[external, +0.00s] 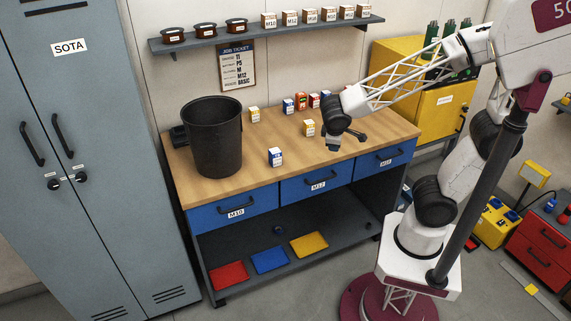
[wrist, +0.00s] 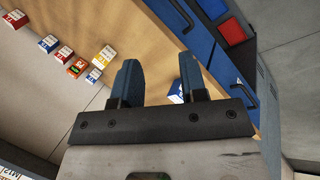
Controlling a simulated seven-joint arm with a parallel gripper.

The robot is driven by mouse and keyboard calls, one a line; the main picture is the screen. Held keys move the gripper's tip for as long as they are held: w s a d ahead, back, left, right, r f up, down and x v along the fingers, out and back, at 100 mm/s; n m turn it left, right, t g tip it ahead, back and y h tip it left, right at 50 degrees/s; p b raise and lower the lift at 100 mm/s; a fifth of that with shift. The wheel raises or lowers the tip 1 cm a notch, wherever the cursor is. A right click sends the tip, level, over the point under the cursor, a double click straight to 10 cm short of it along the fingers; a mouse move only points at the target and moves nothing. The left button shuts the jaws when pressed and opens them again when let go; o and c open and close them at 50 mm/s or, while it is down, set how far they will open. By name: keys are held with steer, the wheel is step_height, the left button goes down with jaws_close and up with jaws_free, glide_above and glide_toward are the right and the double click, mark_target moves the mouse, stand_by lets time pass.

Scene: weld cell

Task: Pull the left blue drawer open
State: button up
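The left blue drawer (external: 215,217), labelled M10, is at the left of the workbench front in the external view. It sits flush with the bench front, and its dark handle (external: 236,212) is on its face. My gripper (external: 349,139) is above the right part of the bench top, up and to the right of this drawer and apart from it. In the wrist view my gripper (wrist: 160,82) has its two fingers wide apart with nothing held. Blue drawer fronts with dark handles show there at the upper right; I cannot tell which drawer each is.
A black bin (external: 214,140) stands on the bench top (external: 240,172) above the left drawer. A blue-and-white box (external: 275,157) and other small boxes stand nearby. Coloured trays lie on the lower shelf (external: 330,232). A grey locker (external: 90,150) is at left. Space before the drawers looks clear.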

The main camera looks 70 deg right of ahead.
steer(key=w+a+f+n+h, duration=0.25)
steer(key=w+f+h, duration=0.2)
steer(key=w, duration=0.55)
steer(key=n+t+h, duration=0.2)
steer(key=n+t, duration=0.4)
steer(key=t, duration=0.5)
glide_toward(238, 207)
steer(key=f+x, duration=0.1)
steer(key=x, duration=0.2)
steer(key=shift+s+a+r, duration=0.15)
steer(key=shift+a+r, duration=0.05)
steer(key=shift+r, duration=0.1)
steer(key=shift+x, duration=3.9)
steer(key=shift+f, duration=0.1)
jaws_close()
